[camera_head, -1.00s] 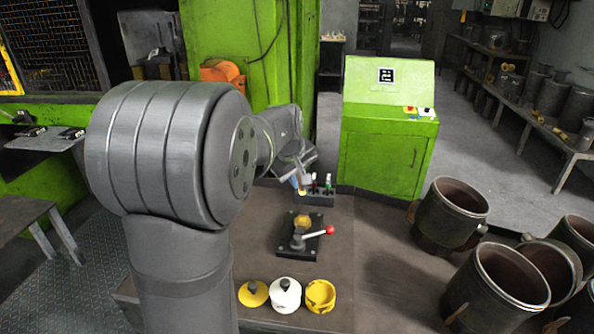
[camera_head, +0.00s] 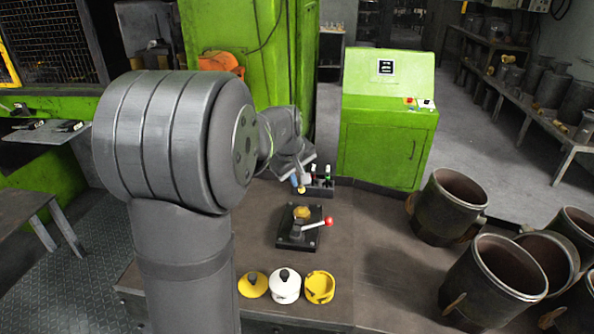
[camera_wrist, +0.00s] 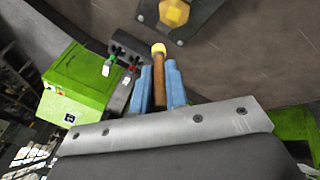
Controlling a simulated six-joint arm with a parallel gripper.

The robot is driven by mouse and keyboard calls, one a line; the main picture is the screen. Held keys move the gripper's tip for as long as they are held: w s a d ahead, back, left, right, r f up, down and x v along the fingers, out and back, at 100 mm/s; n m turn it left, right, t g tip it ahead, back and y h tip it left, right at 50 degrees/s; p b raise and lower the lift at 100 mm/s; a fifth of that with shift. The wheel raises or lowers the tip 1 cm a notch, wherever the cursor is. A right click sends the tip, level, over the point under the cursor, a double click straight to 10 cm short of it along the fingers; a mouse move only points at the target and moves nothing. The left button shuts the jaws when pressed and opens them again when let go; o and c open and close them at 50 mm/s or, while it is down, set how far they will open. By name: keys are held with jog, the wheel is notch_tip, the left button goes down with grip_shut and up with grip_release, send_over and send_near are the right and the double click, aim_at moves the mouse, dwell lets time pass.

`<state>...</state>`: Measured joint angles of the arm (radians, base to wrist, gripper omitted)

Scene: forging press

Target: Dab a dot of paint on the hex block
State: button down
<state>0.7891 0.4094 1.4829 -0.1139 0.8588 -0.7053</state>
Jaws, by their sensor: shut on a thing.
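The hex block (camera_head: 302,213) is brass-yellow and sits in a black clamp fixture (camera_head: 285,240) on the table. In the wrist view the hex block (camera_wrist: 174,12) is at the top edge, beyond the brush tip. My gripper (camera_wrist: 160,76) has blue fingers and is shut on a brown-handled brush (camera_wrist: 159,94) with a pale yellow tip. The tip is apart from the block. In the head view my gripper (camera_head: 299,183) is small and hangs behind the fixture, near the tool rack.
A red-knobbed lever (camera_head: 327,222) sticks out right of the fixture. A dark rack (camera_head: 322,192) with bottles stands behind it. A yellow lidded pot (camera_head: 253,285), a white pot (camera_head: 285,289) and a yellow ring-like piece (camera_head: 319,288) stand in front. The green cabinet (camera_head: 383,155) is behind right.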

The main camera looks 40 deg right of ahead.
notch_tip(320, 180, down, 5)
jog(key=shift+r, duration=0.1)
jog(key=shift+s+a+f, duration=0.15)
jog(key=shift+s+f, duration=0.1)
jog(key=shift+s+a+f, duration=0.1)
jog(key=shift+s+a, duration=0.35)
jog(key=shift+s, duration=0.2)
jog(key=shift+s+a, duration=0.45)
jog(key=shift+s, duration=0.2)
jog(key=shift+w+d, duration=0.55)
jog(key=shift+w, duration=0.25)
jog(key=shift+w+d, duration=0.55)
jog(key=shift+w, duration=0.25)
jog(key=shift+r, duration=4.1)
